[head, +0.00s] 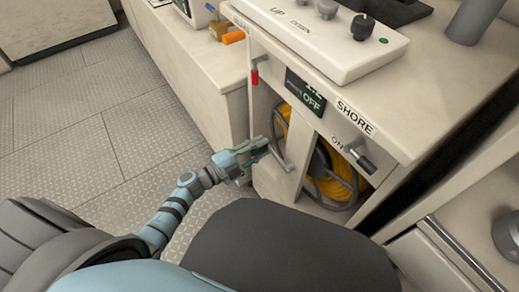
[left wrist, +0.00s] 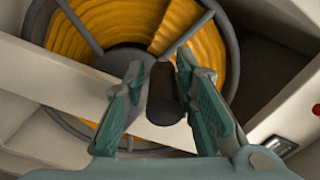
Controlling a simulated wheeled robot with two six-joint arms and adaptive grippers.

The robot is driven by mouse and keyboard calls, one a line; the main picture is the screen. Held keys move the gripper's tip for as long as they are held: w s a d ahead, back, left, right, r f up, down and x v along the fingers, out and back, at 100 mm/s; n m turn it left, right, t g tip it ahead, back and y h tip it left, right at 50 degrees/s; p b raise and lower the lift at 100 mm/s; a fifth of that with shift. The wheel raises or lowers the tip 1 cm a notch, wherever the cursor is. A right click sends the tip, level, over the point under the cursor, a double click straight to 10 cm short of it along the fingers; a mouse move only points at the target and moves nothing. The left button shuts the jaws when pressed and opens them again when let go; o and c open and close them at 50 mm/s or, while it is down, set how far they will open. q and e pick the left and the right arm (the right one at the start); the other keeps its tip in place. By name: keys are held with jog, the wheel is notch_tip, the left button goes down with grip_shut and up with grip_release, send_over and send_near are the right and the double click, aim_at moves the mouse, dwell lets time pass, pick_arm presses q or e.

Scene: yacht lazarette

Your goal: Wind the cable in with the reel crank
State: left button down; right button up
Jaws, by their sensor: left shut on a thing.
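The reel with yellow cable (head: 333,184) sits inside the cabinet, behind openings in its front panel; the cable also fills the top of the left wrist view (left wrist: 110,25). A thin grey crank arm (head: 279,158) shows in front of the cabinet. My left gripper (head: 258,148) is at the outer end of this arm. In the left wrist view, its teal fingers (left wrist: 163,100) are shut around the dark cylindrical crank handle (left wrist: 164,92). The gripper hides part of the handle in the head view. My right gripper is not in view.
A raised control box (head: 320,50) stands on top. The patterned floor (head: 90,135) at left is clear.

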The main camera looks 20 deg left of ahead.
pick_arm(q)
jog(key=shift+d+r+m+p, duration=0.25)
jog(key=shift+r+m+p, duration=0.25)
jog(key=shift+r+m, duration=0.5)
jog(key=shift+s+d+r+m+p, duration=0.25)
jog(key=shift+d+r+m+p, duration=0.25)
jog(key=shift+m, duration=0.4)
jog(key=shift+s+d+r+m+p, duration=0.15)
jog(key=shift+s+r+m+p, duration=0.15)
jog(key=shift+r+m, duration=0.5)
jog(key=shift+s+d+r+m+p, duration=0.25)
jog(key=shift+d+r+m+p, duration=0.2)
jog(key=shift+m, duration=0.55)
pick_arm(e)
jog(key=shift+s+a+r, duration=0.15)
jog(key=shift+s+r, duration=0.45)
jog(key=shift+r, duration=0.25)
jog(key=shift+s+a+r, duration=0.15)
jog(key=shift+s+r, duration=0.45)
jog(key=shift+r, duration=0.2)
pick_arm(q)
jog(key=shift+a, duration=0.1)
